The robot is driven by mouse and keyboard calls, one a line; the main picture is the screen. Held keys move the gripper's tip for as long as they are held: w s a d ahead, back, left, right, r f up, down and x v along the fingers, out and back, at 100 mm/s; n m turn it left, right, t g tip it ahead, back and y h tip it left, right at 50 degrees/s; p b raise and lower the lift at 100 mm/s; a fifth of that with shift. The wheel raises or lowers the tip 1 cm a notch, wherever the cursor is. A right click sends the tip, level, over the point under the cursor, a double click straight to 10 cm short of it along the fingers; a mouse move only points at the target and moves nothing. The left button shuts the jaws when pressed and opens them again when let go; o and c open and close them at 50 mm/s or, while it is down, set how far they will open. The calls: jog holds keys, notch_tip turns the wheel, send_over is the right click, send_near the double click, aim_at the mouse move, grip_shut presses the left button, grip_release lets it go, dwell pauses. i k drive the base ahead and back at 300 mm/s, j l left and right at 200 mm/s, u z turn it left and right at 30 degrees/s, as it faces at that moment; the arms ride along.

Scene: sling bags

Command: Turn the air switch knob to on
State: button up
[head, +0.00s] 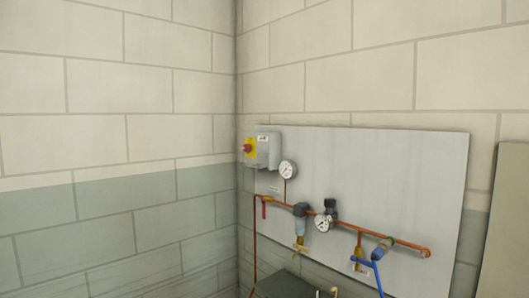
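The air switch is a grey box (267,149) at the upper left of a pale wall panel, close to the room's corner. A small red knob (247,148) sits on a yellow plate (251,154) on the box's left side. The knob is too small to tell which way it is turned. My gripper does not show in the head view, and nothing is seen touching the knob.
The pale panel (390,180) carries a round gauge (288,170), a copper pipe (345,225) with a second gauge (323,224), a red lever (264,207) and a blue hose (378,278). A dark surface (280,286) lies below. Bare block walls meet left of the panel.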

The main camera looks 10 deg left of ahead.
aim_at(247, 148)
jog(key=i+j, duration=0.25)
jog(key=j, duration=0.15)
jog(key=i+j, duration=0.25)
jog(key=j, duration=0.2)
jog(key=i+j, duration=0.25)
jog(key=j, duration=0.15)
